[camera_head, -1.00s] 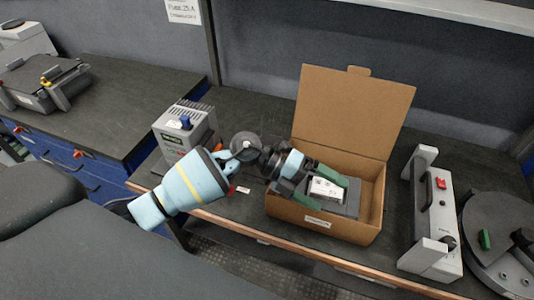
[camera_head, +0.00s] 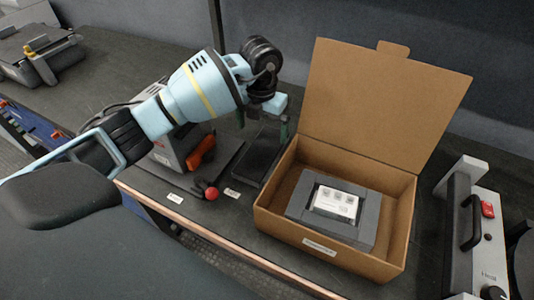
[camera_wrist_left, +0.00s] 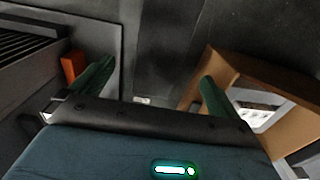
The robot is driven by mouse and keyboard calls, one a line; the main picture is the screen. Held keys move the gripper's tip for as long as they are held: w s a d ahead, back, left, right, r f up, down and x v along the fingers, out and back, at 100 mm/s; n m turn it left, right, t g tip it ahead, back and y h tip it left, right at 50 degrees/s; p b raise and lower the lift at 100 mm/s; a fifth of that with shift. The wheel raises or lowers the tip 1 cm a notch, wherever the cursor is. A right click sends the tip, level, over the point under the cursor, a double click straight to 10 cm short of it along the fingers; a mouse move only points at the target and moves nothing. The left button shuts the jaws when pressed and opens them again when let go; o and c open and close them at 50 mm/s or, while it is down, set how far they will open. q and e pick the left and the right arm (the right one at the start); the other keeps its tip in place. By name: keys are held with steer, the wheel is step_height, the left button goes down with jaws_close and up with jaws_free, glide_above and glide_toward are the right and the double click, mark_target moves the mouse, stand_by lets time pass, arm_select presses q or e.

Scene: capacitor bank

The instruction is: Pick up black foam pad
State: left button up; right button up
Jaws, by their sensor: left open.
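A dark flat slab that looks like the black foam pad (camera_head: 258,160) lies on the bench, just left of the cardboard box. My left gripper (camera_head: 263,126) is over the slab's far part in the head view, its green fingers spread apart and empty. I cannot tell whether the fingers touch the slab. In the left wrist view the open fingers (camera_wrist_left: 155,92) have dark surface between them, and the pad's outline there is unclear. My right gripper is not in view.
The open cardboard box (camera_head: 335,250) holds a grey insert (camera_head: 368,222) with a white device (camera_head: 336,204). A grey unit with an orange handle (camera_head: 201,152) stands left of the slab. A red knob (camera_head: 211,193) lies near the front edge. A grey device (camera_head: 490,235) stands at right.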

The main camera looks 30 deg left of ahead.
mark_target(263, 151)
arm_select(q)
steer(key=shift+d+f, duration=0.1)
steer(key=shift+f, duration=3.8)
steer(key=c, duration=1)
step_height(263, 151, up, 10)
